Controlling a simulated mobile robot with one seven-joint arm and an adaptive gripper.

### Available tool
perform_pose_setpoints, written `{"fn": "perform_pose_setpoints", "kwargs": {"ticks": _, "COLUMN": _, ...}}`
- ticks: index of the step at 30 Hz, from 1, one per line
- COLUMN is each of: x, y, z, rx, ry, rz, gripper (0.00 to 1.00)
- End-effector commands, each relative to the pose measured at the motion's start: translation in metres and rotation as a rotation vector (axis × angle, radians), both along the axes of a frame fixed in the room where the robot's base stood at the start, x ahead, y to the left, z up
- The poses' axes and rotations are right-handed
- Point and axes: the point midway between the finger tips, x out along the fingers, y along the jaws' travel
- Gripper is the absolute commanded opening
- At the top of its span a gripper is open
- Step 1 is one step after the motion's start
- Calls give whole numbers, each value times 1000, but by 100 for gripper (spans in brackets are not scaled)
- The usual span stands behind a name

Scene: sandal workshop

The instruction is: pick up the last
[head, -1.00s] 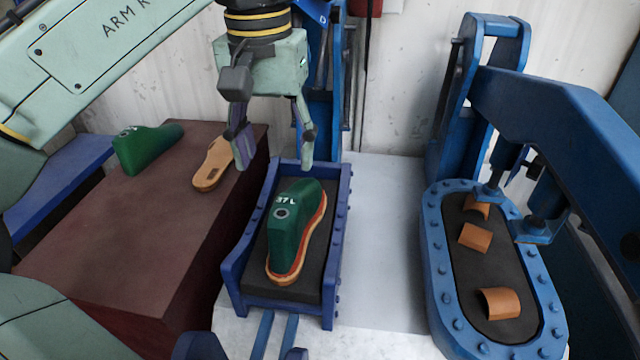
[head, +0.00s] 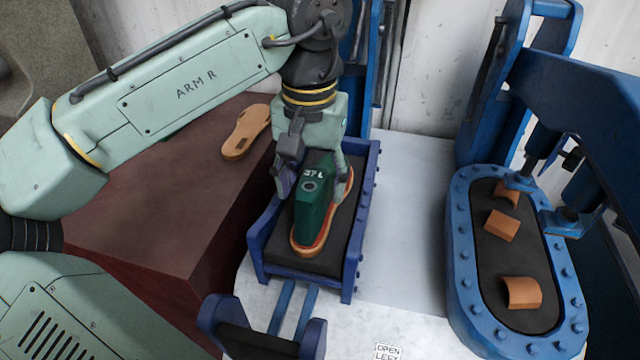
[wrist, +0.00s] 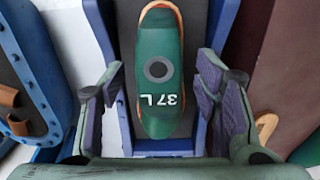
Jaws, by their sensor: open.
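The green last (head: 315,200), marked 37 L, stands on a tan sole (head: 302,246) with an orange-red edge. It sits on the dark pad of a blue-framed press bed (head: 352,262). My gripper (head: 311,185) is down at the last, with one finger on each side of it. In the wrist view the last (wrist: 158,70) lies between the two open fingers, with a gap visible on both sides. Its label and round hole face up. The gripper hides part of the last's far end in the head view.
A loose tan sole (head: 247,132) lies on the brown bench (head: 150,215) at left. A blue oval press bed (head: 456,270) at right holds several curved orange pieces (head: 521,293). Bare pale tabletop (head: 408,200) lies between the two beds.

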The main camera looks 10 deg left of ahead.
Motion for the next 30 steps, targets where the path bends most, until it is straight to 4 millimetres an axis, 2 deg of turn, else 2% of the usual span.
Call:
{"fn": "perform_pose_setpoints", "kwargs": {"ticks": 7, "x": 0, "y": 0, "z": -1, "rx": -1, "ry": -1, "rz": -1, "gripper": 56}}
{"fn": "perform_pose_setpoints", "kwargs": {"ticks": 30, "x": 0, "y": 0, "z": 0, "rx": -1, "ry": -2, "rz": -1, "gripper": 5}}
